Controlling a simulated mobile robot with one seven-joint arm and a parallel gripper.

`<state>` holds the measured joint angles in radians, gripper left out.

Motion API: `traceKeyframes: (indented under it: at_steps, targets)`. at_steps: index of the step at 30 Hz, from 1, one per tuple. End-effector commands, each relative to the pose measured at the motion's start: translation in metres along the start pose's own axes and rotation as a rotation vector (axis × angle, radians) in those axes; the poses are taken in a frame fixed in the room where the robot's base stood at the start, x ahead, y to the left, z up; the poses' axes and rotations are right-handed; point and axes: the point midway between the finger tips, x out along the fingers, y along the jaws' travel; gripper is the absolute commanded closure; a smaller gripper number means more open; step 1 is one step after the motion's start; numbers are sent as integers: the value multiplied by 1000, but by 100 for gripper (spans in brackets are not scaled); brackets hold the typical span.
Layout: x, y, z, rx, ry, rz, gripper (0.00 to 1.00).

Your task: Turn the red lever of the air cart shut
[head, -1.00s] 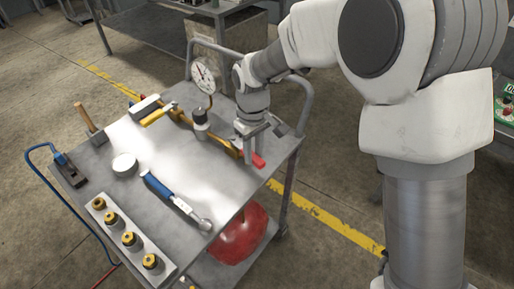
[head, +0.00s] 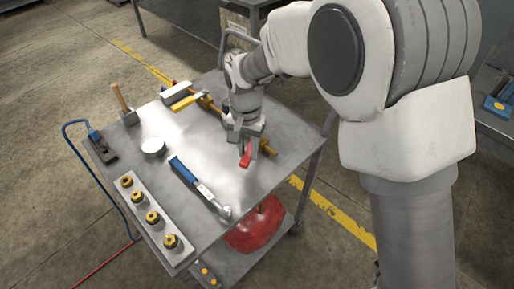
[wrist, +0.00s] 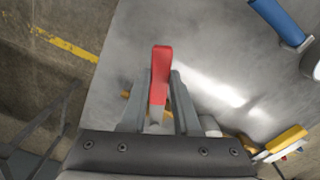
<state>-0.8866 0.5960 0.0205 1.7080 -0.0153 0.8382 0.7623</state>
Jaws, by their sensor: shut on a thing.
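The red lever (head: 246,156) is on the brass pipe (head: 268,150) that runs along the right part of the air cart's grey top (head: 190,145). The lever points towards the cart's near side, roughly across the pipe. My gripper (head: 246,146) reaches down over it from above, shut on the lever. In the wrist view the red lever (wrist: 161,70) stands between my two fingers (wrist: 160,85), its free end sticking out past them. The valve body under the lever is mostly hidden by my gripper. The pressure gauge is hidden behind my arm.
A red tank (head: 255,228) sits below.

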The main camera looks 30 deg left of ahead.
Motion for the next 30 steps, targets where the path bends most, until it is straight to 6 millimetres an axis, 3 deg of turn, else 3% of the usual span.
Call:
traceKeyframes:
  at_steps: [15,30]
  targets:
    - [-2,-32,-7,365,2,-2,100]
    - [-1,-39,-10,452,2,-4,100]
